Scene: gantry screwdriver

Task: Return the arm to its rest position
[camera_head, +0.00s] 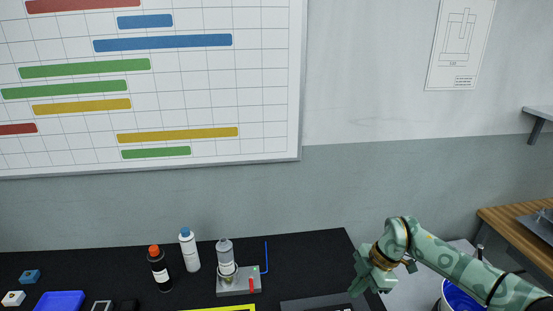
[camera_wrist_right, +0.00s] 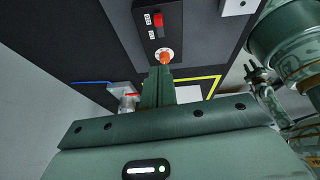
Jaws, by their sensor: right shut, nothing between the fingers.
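My right gripper (camera_head: 360,284) is at the right end of the black table in the head view, its green arm coming in from the right. In the right wrist view its fingers (camera_wrist_right: 160,86) are together with nothing between them. An orange knob (camera_wrist_right: 166,57) on a dark box shows just beyond the fingertips; whether they touch it I cannot tell. Green arm parts with a small claw-like end (camera_wrist_right: 258,76) show at the right of that view, likely my left gripper; its jaws are too small to read. No left arm shows in the head view.
The black table (camera_head: 322,259) holds a dark bottle with an orange cap (camera_head: 160,270), a white bottle with a blue cap (camera_head: 190,251), a grey fixture with a clear bottle (camera_head: 238,284) and a blue tray (camera_head: 60,302). A wooden bench (camera_head: 510,220) and blue-lined bin (camera_head: 460,298) stand right.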

